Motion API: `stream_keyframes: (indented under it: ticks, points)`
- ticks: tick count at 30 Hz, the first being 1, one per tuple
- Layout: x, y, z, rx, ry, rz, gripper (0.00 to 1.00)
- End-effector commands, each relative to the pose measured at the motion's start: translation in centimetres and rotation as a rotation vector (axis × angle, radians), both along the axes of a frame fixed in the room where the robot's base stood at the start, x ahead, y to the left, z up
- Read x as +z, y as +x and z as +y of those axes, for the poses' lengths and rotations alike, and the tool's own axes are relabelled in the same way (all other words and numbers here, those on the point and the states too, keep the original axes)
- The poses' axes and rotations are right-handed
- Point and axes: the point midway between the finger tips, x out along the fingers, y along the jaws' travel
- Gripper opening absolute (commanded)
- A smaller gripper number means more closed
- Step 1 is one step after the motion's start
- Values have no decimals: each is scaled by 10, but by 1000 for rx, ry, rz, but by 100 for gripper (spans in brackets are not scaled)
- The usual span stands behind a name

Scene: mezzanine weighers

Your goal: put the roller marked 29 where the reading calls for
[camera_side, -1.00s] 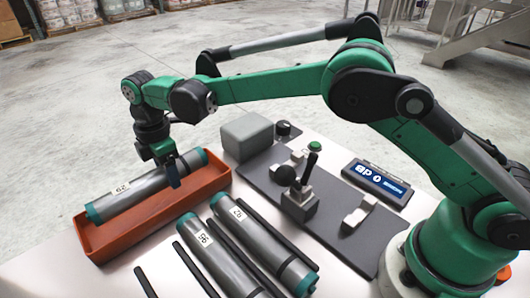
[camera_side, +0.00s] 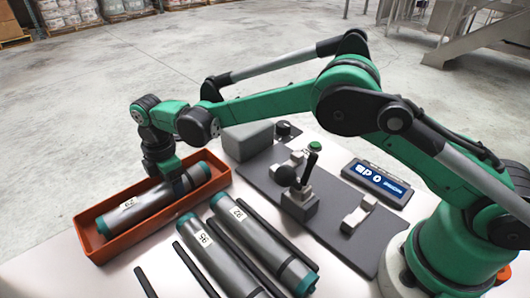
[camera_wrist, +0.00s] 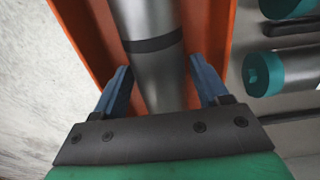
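The roller marked 29 (camera_side: 128,210), grey with teal ends and a white label, lies lengthwise in the orange tray (camera_side: 108,254). The wrist view shows the grey roller (camera_wrist: 152,70) with a dark band, between my two blue fingers. My gripper (camera_wrist: 161,88) looks open: a narrow gap shows between the fingers and the roller's sides. In the side view my gripper (camera_side: 172,186) is low over the roller's far half and hides part of it. The display (camera_side: 378,183) is lit with white and blue characters, too small to read surely.
Two more labelled rollers (camera_side: 213,250) (camera_side: 262,242) lie right of the tray between black rails. A grey block (camera_side: 247,140) stands behind the tray.

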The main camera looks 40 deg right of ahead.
Motion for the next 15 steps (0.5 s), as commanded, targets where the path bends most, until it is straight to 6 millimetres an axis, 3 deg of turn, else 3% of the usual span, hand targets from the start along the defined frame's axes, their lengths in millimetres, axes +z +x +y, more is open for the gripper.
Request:
stream_keyframes:
  ticks: [5, 15]
  points:
    - [14, 0, 0, 0, 0, 0, 68]
    - [89, 0, 0, 0, 0, 0, 68]
